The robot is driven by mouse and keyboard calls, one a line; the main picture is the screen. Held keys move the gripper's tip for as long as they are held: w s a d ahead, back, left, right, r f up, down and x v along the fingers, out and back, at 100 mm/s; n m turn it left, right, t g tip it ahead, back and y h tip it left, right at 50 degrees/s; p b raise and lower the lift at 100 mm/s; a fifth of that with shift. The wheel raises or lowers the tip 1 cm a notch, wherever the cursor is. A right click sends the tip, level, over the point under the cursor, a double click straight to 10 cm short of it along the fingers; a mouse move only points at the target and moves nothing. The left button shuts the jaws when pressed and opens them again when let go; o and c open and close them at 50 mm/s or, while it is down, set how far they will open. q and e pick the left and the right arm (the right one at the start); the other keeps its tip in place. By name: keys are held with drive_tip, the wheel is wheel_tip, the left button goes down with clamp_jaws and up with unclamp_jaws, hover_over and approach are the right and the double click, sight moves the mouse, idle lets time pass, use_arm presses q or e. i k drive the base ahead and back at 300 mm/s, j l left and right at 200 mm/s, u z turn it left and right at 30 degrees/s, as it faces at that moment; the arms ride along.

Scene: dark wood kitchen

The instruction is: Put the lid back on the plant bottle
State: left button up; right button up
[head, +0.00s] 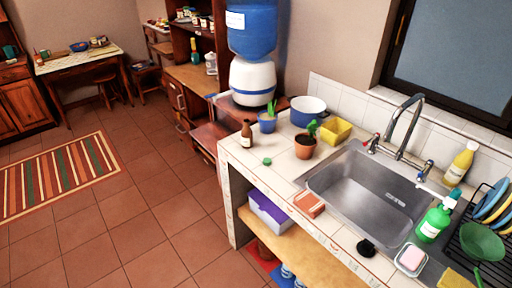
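A small brown bottle (247,138) with a pale label stands upright near the left front edge of the tiled counter (262,178). Its top is narrow; I cannot tell at this size whether anything covers it. A small green round lid (267,161) lies on the counter, apart from the bottle, to its right and nearer the front. A terracotta pot (305,147) with a green plant (312,128) stands to the right of both. Neither of my grippers shows in the head view.
A steel sink (368,190) with a faucet (402,125) takes up the counter's middle. A blue planter (267,123), blue-and-white pot (307,110) and yellow container (335,130) stand behind the bottle. A green soap bottle (433,222) is right. The tiled floor (165,215) in front is clear.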

sight(246, 132)
drive_tip(key=i+j, duration=0.6)
drive_tip(key=j, duration=0.2)
drive_tip(key=i+j+z, duration=0.1)
drive_tip(key=i+j, duration=0.45)
drive_tip(key=j, duration=0.3)
